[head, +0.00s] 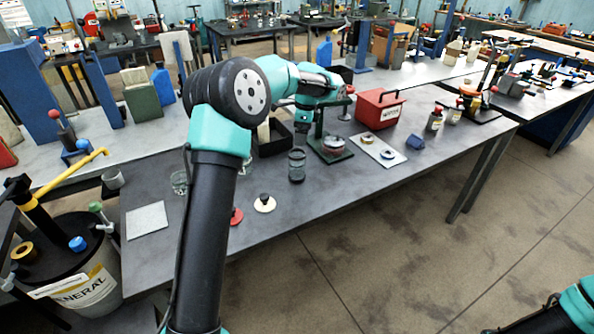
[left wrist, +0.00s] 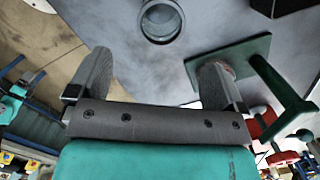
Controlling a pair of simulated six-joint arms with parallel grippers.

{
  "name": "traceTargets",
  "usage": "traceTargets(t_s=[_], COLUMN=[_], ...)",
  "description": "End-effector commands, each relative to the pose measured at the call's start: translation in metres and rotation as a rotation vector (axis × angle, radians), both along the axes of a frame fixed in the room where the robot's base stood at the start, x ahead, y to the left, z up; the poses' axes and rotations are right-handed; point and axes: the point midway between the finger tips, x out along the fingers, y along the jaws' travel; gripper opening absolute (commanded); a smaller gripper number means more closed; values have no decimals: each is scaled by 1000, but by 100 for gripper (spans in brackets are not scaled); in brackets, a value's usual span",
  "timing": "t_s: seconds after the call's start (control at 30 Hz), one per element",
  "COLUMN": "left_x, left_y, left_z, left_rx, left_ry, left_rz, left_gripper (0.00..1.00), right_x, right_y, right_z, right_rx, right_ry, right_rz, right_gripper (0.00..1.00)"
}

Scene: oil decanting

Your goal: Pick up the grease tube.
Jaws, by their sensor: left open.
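I cannot clearly make out a grease tube in either view. A pale upright piece (head: 263,131) shows by the black open tray (head: 272,148), partly behind my left arm; I cannot tell what it is. My left gripper (head: 302,127) hangs over the table beside the green stand (head: 334,154). In the left wrist view its two fingers (left wrist: 155,70) are wide apart with nothing between them but the grey tabletop. A glass jar (head: 296,166) stands just in front of the gripper; its round rim also shows in the left wrist view (left wrist: 161,20). My right gripper is out of view.
A red box (head: 377,110), a pale plate with discs (head: 380,151), a blue item (head: 415,142) and small bottles (head: 435,120) stand to the right. A cream disc (head: 265,204) and a pale square pad (head: 147,221) lie nearer. The front right of the tabletop is clear.

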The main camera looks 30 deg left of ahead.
Motion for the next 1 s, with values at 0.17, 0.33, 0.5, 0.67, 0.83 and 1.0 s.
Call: traceTargets(t_s=[0.17,0.33,0.5,0.67,0.83,1.0], left_x=[-2,-3,-4,-4,-4,-5], left_y=[4,7,8,8,8,11], left_z=[-31,-58,-70,-70,-71,-84], left_rx=[1,0,1,0,0,0], left_ry=[3,2,0,-1,0,2], left_rz=[1,1,0,1,1,1], left_gripper=[97,97,97,97,97,97], right_x=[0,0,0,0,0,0], right_y=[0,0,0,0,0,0], right_z=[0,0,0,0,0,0], right_rx=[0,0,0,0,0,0], right_ry=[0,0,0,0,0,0], right_rz=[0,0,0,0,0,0], right_gripper=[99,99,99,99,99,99])
